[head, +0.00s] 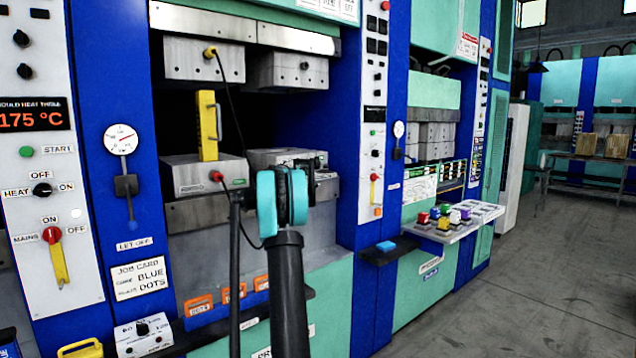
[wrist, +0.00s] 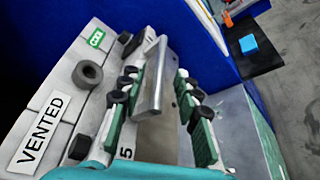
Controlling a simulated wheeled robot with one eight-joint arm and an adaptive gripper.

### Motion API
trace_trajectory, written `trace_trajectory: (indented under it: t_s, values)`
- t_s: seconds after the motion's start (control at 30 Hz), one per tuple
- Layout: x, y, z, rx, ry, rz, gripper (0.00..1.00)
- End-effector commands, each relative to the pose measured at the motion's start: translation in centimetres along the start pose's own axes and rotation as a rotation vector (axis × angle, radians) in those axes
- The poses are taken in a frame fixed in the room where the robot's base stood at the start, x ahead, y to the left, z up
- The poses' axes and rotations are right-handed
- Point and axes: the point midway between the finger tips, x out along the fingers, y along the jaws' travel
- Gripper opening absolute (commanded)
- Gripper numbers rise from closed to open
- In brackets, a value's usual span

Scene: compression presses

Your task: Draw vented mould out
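In the wrist view a pale grey mould face (wrist: 50,95) carries a white VENTED label (wrist: 42,135), a green tag and dark round fittings. A silver bar handle (wrist: 152,80) stands out from it. My gripper (wrist: 163,100) is open, with its green-padded fingers on either side of the bar; the bar is nearer the left finger, with a gap to the right one. In the head view my gripper (head: 312,165) is at the front of the right-hand mould block (head: 268,156) in the near press. My arm hides much of that block, and its label is not readable there.
A blue post stands right of the press opening, with a small dark shelf (head: 385,254) holding a blue block (head: 386,246). The floor (head: 530,270) at right is clear.

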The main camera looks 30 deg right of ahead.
Motion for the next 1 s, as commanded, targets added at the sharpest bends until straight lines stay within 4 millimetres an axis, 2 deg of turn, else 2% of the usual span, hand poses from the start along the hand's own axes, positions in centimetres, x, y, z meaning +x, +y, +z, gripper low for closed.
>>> trace_trajectory:
  t_s: [0.1, 0.3, 0.67, 0.93, 1.0]
  values:
    - [2.0, -0.1, 0.0, 0.000, 0.000, 0.000, 0.33]
    - [3.9, 0.0, 0.0, 0.000, 0.001, 0.000, 0.33]
    - [4.3, 0.0, 0.0, 0.000, 0.001, 0.000, 0.33]
    - [4.3, 0.0, 0.0, 0.000, 0.001, 0.000, 0.01]
    - [4.3, 0.0, 0.0, 0.000, 0.001, 0.000, 0.00]
